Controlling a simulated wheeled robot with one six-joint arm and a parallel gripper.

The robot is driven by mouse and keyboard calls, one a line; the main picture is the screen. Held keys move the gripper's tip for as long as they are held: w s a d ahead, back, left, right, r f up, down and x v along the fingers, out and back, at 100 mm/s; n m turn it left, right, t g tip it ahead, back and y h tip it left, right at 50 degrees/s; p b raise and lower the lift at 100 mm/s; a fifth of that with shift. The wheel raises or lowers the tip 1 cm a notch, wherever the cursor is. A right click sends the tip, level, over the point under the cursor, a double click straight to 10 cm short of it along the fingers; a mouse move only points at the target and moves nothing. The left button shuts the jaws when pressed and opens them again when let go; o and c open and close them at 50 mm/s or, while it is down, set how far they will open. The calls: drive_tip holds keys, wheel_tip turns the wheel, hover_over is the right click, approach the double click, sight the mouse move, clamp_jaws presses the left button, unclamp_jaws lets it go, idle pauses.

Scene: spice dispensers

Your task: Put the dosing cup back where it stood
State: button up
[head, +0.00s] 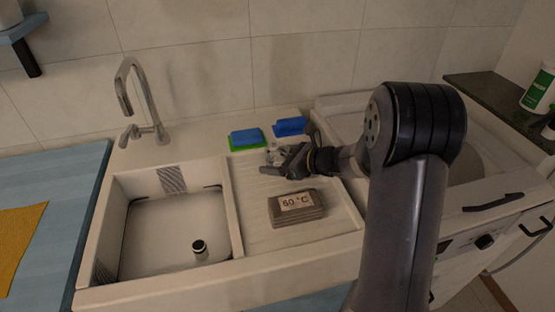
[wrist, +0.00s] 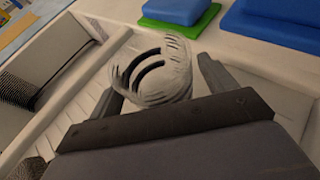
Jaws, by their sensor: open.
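The dosing cup (wrist: 158,70) is a pale, clear-looking cup with dark curved marks. In the wrist view it stands between the two fingers of my gripper (wrist: 160,90), with a visible gap at the fingers. In the head view the cup (head: 274,155) is small and partly hidden by my gripper (head: 282,162), which is low over the back of the ribbed drainboard. My gripper is open around the cup. The cup's base is partly hidden, so its exact contact with the surface is unclear.
A blue sponge on a green one (head: 247,138) and another blue sponge (head: 290,126) lie just behind. A grey block marked 60 °C (head: 297,208) sits in front on the drainboard (head: 255,225). The sink basin (head: 160,235) and faucet (head: 140,95) are left.

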drive_tip(key=v, duration=1.2)
drive_tip(key=shift+s, duration=0.1)
